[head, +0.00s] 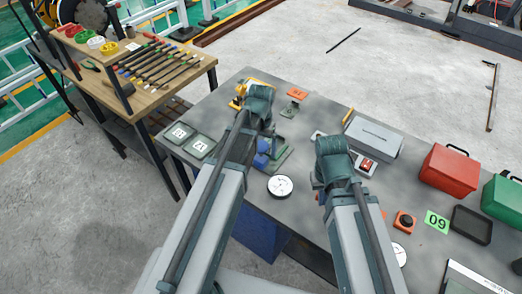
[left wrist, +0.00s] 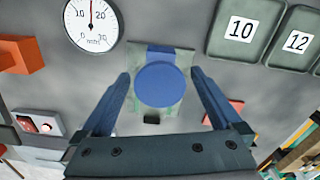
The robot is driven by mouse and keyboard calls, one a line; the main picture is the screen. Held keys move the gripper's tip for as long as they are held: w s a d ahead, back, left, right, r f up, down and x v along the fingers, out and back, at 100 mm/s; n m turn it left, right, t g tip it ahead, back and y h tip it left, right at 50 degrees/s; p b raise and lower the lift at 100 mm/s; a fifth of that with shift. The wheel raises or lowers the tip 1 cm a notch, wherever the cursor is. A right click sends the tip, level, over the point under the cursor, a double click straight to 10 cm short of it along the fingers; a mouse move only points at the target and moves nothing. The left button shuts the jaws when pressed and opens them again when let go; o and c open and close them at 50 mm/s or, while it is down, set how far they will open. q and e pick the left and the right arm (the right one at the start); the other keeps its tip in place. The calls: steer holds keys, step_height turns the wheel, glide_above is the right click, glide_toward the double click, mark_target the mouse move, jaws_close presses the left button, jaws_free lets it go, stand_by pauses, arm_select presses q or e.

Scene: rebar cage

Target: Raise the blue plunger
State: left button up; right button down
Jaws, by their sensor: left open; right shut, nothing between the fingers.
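The blue plunger (left wrist: 163,85) shows in the left wrist view as a round blue cap on a pale green base (left wrist: 180,110) with a blue strip behind it. In the head view its blue side (head: 262,154) shows beside my left arm, partly hidden. My left gripper (left wrist: 160,79) is open. Its two fingers appear on either side of the cap, with a visible gap on each side; the height between them and the cap is hard to tell. My right gripper (head: 328,168) is shut and empty over the table, right of the plunger; its fingertips are mostly hidden.
A white dial (head: 280,186) lies close to the plunger. Two numbered trays (head: 199,146) sit at the table's left edge. A grey box (head: 373,136), a red switch (head: 366,165), a red case (head: 448,172) and an orange button block (head: 405,221) stand to the right.

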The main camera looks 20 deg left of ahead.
arm_select(q)
steer(key=shift+c, duration=0.2)
jaws_close()
stand_by(0.3)
step_height(320, 180, up, 2)
steer(key=shift+r+p, duration=0.1)
steer(key=shift+p, duration=0.95)
steer(key=shift+w, duration=0.1)
steer(key=shift+o, duration=0.2)
jaws_free()
step_height(320, 180, up, 14)
steer(key=p, duration=1.3)
steer(key=shift+f+p, duration=0.2)
steer(key=shift+p, duration=0.1)
